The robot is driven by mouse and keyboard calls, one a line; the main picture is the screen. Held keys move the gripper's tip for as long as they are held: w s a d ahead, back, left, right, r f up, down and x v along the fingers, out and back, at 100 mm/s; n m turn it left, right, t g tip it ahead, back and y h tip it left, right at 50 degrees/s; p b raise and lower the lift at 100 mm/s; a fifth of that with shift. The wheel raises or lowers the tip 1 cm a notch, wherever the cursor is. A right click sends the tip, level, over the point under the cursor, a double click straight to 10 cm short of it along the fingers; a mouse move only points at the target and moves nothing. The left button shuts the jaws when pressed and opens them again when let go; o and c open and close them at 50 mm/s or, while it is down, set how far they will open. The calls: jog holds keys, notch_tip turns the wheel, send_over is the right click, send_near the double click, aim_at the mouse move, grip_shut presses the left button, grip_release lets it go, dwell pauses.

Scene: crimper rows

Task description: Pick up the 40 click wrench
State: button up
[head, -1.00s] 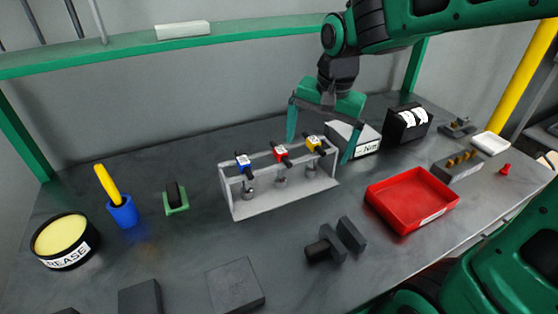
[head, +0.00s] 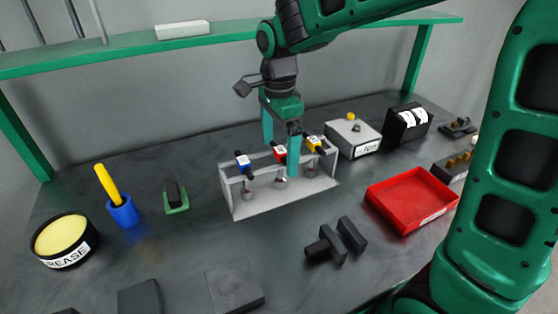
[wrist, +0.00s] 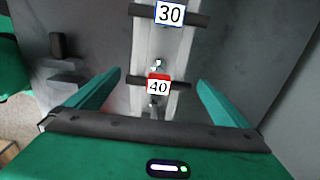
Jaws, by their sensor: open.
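The 40 click wrench, with a red head and a white label (head: 279,149), hangs in the middle of a grey rack (head: 245,207). In the wrist view its "40" label (wrist: 158,87) is readable. My gripper (head: 281,153) is open over the middle of the rack. In the wrist view the wrench lies between the open fingers (wrist: 160,78), with gaps on both sides. The blue wrench (head: 243,160), labelled 30 in the wrist view (wrist: 170,14), hangs to its left. The yellow wrench (head: 314,143) hangs to its right. One finger partly covers the red wrench in the head view.
A red tray (head: 410,197) and a grey box with a yellow knob (head: 352,138) stand to the right. A dark clamp-like block (head: 337,240) lies in front. A blue cup (head: 122,212) and grease tin (head: 62,238) stand left. A green shelf (head: 120,47) runs behind.

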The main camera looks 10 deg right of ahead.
aim_at(280, 181)
jog(key=shift+d+f, duration=0.1)
jog(key=shift+f, duration=3.3)
jog(key=c, duration=1.1)
